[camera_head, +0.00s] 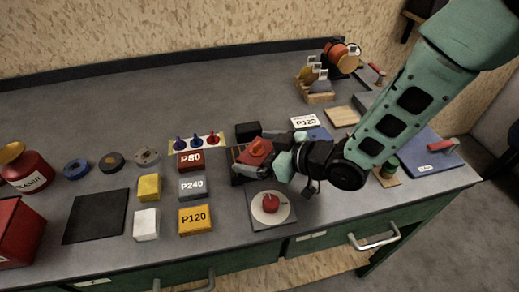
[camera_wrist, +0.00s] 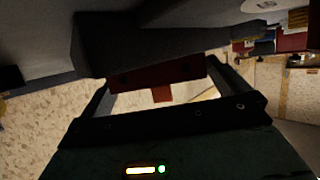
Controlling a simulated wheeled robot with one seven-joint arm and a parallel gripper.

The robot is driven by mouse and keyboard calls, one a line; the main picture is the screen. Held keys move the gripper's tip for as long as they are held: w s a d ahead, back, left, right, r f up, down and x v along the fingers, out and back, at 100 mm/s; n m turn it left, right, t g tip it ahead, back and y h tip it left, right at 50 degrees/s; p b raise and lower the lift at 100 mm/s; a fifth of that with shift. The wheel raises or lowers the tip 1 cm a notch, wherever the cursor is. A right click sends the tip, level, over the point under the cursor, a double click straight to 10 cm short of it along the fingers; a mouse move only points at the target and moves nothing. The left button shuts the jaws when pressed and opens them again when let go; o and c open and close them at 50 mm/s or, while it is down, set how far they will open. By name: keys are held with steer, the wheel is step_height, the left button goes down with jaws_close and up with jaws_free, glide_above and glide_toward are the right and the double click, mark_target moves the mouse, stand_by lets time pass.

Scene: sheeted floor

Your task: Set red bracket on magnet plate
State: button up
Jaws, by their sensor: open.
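The red bracket (camera_head: 257,151) is at the middle of the bench, at or just above a dark block (camera_head: 240,176). That block may be the magnet plate, but I cannot tell for sure. My gripper (camera_head: 278,162) reaches in from the right, close against the bracket's right side. In the wrist view the dark red bracket (camera_wrist: 157,74) shows between the two fingers of my gripper (camera_wrist: 165,92), which are open. I cannot tell whether the bracket touches the block or the fingers. My wrist hides what lies just right of it.
A grey plate with a white disc and red knob (camera_head: 270,203) stands just in front. A black box (camera_head: 247,131) is behind. Labelled P80 (camera_head: 190,161), P240 (camera_head: 192,187) and P120 (camera_head: 195,218) blocks stand left. A dark mat (camera_head: 95,216) lies farther left. The back left bench is clear.

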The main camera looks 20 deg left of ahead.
steer(key=shift+s+d+f+p, duration=0.1)
steer(key=shift+s+f+p, duration=0.05)
steer(key=shift+f+p, duration=0.2)
steer(key=shift+d+r, duration=0.15)
steer(key=shift+d, duration=0.05)
steer(key=v, duration=0.7)
steer(key=b+v, duration=0.1)
steer(key=v, duration=0.3)
steer(key=shift+d+r, duration=0.15)
steer(key=shift+r, duration=0.3)
